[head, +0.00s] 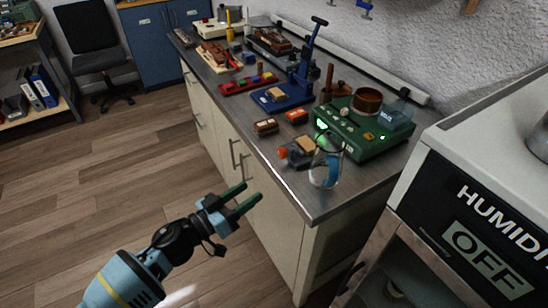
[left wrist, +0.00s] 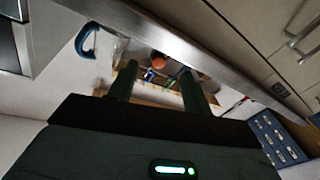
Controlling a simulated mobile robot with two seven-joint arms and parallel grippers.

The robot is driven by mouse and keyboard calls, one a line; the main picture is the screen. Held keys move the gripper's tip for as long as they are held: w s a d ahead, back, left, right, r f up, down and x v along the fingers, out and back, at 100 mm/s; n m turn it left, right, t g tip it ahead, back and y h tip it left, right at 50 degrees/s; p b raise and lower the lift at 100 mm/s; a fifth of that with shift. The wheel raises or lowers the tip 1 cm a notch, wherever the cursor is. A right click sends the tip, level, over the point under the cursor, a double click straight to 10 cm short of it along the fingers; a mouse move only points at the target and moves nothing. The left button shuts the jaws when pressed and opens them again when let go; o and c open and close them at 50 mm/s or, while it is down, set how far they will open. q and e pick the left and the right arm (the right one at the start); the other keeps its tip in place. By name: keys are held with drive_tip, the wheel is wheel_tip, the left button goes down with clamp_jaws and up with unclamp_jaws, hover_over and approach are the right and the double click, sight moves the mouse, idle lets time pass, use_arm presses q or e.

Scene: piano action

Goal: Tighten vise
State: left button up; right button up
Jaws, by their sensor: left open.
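A small device with an orange knob (head: 282,153) and a tan block (head: 305,145) on it sits near the front edge of the workbench (head: 290,180); it looks like the vise, though its jaws are too small to make out. An orange round part (left wrist: 158,62), probably that knob, shows beyond the fingertips in the left wrist view. My left gripper (head: 252,194) is open and empty, with green fingers, in front of the bench edge and apart from the device. Its fingers also show in the left wrist view (left wrist: 157,75). My right gripper is in neither view.
A clear jar with blue inside (head: 326,170) stands right beside the device. Behind are a green machine (head: 365,135), a blue lever press (head: 290,92) and small brown blocks (head: 266,126). A humidity cabinet (head: 480,200) stands at right. The floor (head: 110,170) left is clear.

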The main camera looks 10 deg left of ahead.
sight(279, 155)
use_arm(q)
drive_tip(key=shift+w+d+r+m+g+h+b, duration=0.3)
drive_tip(key=shift+w+d+r+g, duration=0.3)
drive_tip(key=shift+w+d, duration=0.75)
drive_tip(key=shift+w+d+r+m+g+h+b, duration=0.35)
drive_tip(key=shift+w+d+r, duration=0.4)
drive_tip(key=shift+w, duration=1.15)
drive_tip(key=shift+w+d+r+m+g+h+b, duration=0.15)
drive_tip(key=shift+w+d+r+m+g+h, duration=0.3)
drive_tip(key=shift+w+d+r, duration=0.8)
drive_tip(key=shift+w+a+f, duration=0.25)
drive_tip(key=shift+w+f, duration=0.1)
drive_tip(key=shift+f, duration=0.15)
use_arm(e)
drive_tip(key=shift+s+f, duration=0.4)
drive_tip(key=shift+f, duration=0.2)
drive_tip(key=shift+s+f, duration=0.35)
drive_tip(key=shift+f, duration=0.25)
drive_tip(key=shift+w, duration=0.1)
use_arm(q)
drive_tip(key=shift+c, duration=1)
drive_tip(key=c, duration=0.8)
drive_tip(key=shift+o, duration=0.2)
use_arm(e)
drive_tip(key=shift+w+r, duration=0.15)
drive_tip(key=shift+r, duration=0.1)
